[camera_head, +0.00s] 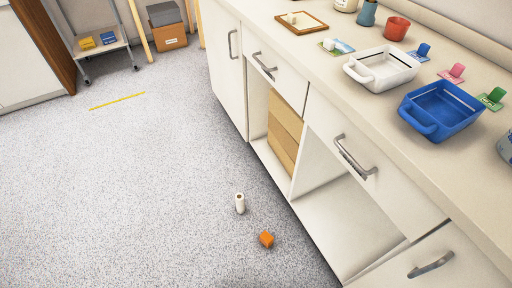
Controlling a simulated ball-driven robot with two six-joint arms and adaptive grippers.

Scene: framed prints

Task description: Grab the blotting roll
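A small white roll (240,204), which looks like the blotting roll, stands upright on the speckled grey floor. It is left of the open cabinet bay, a little out from the cabinet base. A dark spot shows at the centre of its top. An orange block (267,239) lies on the floor close by, nearer to me and to the right of the roll, not touching it. Neither of my grippers shows in this view.
The counter (330,75) on the right carries a white tray (382,70), a blue tray (440,110), a wooden frame (301,22) and cups. Drawer handles stick out. Open bays lie below. A wheeled cart (103,44) and boxes stand at the back. Floor left of the roll is clear.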

